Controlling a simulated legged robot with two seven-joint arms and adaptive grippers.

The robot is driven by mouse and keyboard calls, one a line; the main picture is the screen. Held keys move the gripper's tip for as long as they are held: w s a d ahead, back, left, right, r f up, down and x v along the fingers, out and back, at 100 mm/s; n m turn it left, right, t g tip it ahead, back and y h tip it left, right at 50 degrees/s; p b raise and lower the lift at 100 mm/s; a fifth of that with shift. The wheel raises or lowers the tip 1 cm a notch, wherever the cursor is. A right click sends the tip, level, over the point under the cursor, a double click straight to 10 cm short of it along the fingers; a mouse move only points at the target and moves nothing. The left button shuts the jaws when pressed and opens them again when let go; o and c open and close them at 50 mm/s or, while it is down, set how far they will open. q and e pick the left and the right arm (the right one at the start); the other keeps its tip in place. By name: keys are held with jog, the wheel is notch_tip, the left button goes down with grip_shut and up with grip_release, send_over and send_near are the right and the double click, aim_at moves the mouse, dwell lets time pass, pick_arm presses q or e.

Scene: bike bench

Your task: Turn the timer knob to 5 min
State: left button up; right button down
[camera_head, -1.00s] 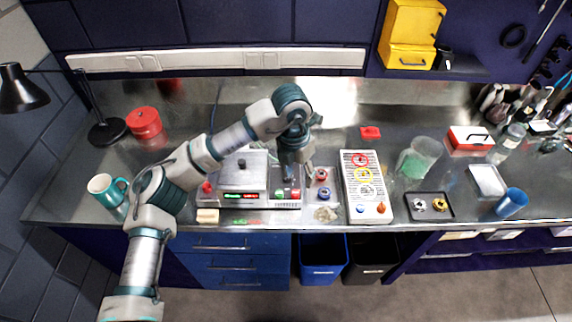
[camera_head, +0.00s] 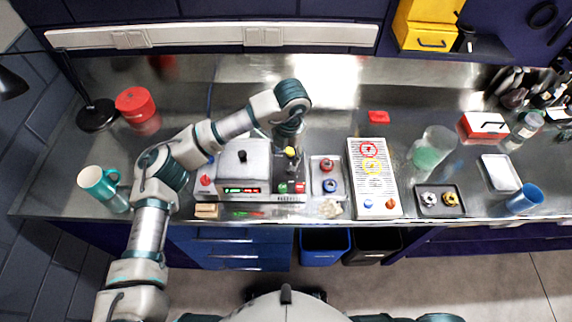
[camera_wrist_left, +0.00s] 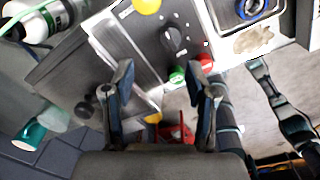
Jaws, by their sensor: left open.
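The grey device (camera_head: 244,172) with a steel lid and a lit display stands on the bench. Its dark timer knob (camera_wrist_left: 173,40) sits on the right-hand panel, ringed by small marks; I cannot read its setting. A green button (camera_wrist_left: 177,74) and a red button (camera_wrist_left: 205,62) sit beside the knob, and a yellow button (camera_wrist_left: 147,5) is on its other side. My left gripper (camera_head: 287,146) is above the panel. My right gripper is not seen.
Right of the device are a small tray (camera_head: 327,191) with red and blue parts and a white panel (camera_head: 373,185) with red and yellow rings. A teal mug (camera_head: 98,183) and a red tin (camera_head: 135,104) stand at left. The bench behind the device is clear.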

aim_at(291, 167)
pick_arm(q)
jog(key=f, duration=0.2)
jog(key=d+f, duration=0.1)
jog(key=f, duration=0.1)
jog(key=d+f, duration=0.1)
jog(key=f, duration=0.1)
jog(key=shift+d+f, duration=0.1)
jog(key=shift+d, duration=0.1)
jog(key=shift+d+f, duration=0.25)
jog(key=shift+f, duration=0.25)
jog(key=shift+a+f, duration=0.1)
jog(key=shift+a, duration=1.15)
jog(key=c, duration=0.7)
jog(key=shift+d, duration=0.15)
grip_shut()
jog(key=shift+s+d, duration=0.1)
jog(key=shift+d, duration=0.4)
jog(key=shift+a, duration=0.2)
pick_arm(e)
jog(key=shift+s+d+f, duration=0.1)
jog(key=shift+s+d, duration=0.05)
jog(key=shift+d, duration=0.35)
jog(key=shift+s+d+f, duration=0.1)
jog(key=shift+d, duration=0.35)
